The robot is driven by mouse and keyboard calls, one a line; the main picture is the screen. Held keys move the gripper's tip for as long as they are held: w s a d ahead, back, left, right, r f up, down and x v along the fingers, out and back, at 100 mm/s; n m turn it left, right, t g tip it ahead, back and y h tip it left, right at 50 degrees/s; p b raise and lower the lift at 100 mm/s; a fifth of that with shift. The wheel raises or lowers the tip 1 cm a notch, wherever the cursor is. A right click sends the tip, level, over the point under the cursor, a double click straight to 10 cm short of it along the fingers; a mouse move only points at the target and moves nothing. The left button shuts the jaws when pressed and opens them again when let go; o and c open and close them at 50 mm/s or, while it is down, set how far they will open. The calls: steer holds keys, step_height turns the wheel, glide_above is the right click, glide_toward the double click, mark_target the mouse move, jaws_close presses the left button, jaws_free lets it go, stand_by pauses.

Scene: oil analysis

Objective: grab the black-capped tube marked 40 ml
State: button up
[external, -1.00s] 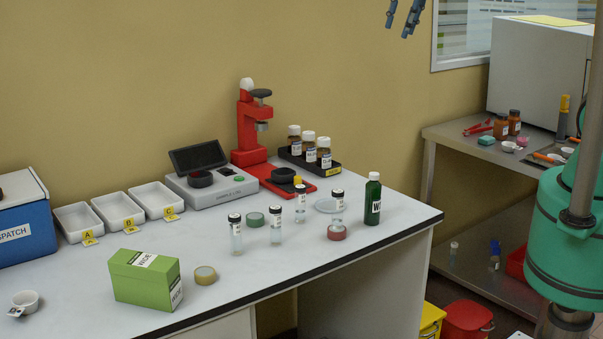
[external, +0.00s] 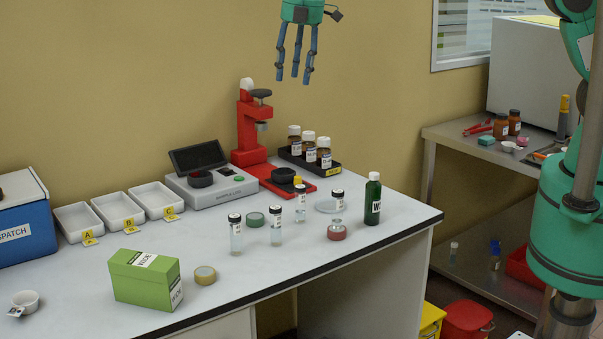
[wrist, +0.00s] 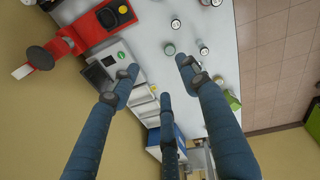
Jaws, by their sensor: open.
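Several clear black-capped tubes stand upright on the white bench in the external view: a front-left tube (external: 236,240), one to its right (external: 276,230), one farther back (external: 300,208), and one at the right (external: 338,203). Their white labels are too small to read, so I cannot tell which is marked 40 ml. My gripper (external: 294,74) is open and empty, fingers pointing down, high above the back of the bench. In the wrist view, my gripper (wrist: 158,76) has its fingers spread, with small round caps beyond them.
A red press (external: 250,130), a rack of brown bottles (external: 326,170) and a grey instrument (external: 208,190) stand at the back. A green bottle (external: 373,200), tape rolls and a green box (external: 145,280) surround the tubes. The front right of the bench is clear.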

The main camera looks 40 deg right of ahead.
steer(key=s+a+f+n+p, duration=0.1)
steer(key=a+f+n, duration=0.1)
steer(key=a+f, duration=0.35)
steer(key=s+a+f+n+p, duration=0.1)
steer(key=a+f+n, duration=0.15)
steer(key=a, duration=0.55)
steer(key=n+g+h, duration=0.1)
steer(key=n, duration=0.3)
glide_above(234, 216)
step_height(234, 216, down, 10)
steer(key=shift+w+a+p, duration=0.15)
steer(key=shift+p, duration=0.25)
steer(key=shift+f, duration=0.1)
step_height(234, 216, down, 8)
steer(key=shift+r, duration=0.1)
steer(key=shift+f, duration=0.3)
steer(key=shift+d+f+p, duration=0.15)
steer(key=shift+f+p, duration=0.1)
steer(key=shift+f, duration=1.05)
steer(key=shift+d+f+p, duration=0.1)
steer(key=shift+f+p, duration=0.1)
steer(key=shift+f, duration=1.1)
